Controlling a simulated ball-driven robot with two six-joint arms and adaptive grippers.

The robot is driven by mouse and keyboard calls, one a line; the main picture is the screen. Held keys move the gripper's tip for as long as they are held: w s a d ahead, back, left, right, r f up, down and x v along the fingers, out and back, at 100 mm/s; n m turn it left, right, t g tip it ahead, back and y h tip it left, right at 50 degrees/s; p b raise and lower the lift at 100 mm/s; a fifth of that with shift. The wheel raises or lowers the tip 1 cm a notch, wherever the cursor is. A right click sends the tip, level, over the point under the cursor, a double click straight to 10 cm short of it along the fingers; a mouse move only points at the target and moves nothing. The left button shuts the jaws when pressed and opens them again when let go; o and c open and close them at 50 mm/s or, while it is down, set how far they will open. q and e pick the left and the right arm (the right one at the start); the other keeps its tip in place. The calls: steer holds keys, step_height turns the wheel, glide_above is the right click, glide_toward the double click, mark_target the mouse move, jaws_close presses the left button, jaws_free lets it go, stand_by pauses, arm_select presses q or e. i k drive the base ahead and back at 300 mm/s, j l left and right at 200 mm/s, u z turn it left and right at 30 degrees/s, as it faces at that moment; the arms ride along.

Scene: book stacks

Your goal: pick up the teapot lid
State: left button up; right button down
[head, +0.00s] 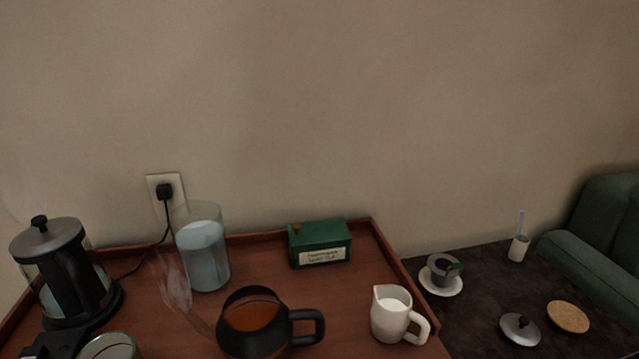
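A round grey lid with a small dark knob (520,329) lies on the dark surface at the lower right; it looks like the teapot lid. An open dark-rimmed teapot (250,328) with amber tea and a black handle stands on the wooden tray at the bottom centre, and steam shows to its left. Its lower part is cut off by the picture edge.
A cork-coloured disc (568,317) lies right of the lid. A cup on a saucer (441,287), a white pot (519,248) and a green armchair (600,240) are nearby. The raised-edge tray (330,289) also bears a white jug (391,316), green box (320,243), glass jar (203,255) and kettle (75,280).

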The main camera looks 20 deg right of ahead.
mark_target(518, 329)
steer(key=z, duration=1.9)
steer(key=k+u, duration=0.1)
steer(key=u, duration=1.55)
steer(key=z, duration=0.4)
steer(key=k+l+z, duration=0.1)
steer(key=z, duration=0.65)
steer(key=l+z, duration=0.1)
steer(key=z, duration=0.25)
steer(key=i+l+u, duration=0.1)
steer(key=l, duration=0.2)
steer(key=i+l+u, duration=0.25)
steer(key=l, duration=0.35)
steer(key=i+l+u, duration=0.1)
steer(key=l, duration=0.25)
steer(key=i+l+u, duration=0.15)
steer(key=i+l, duration=0.1)
steer(key=l, duration=0.1)
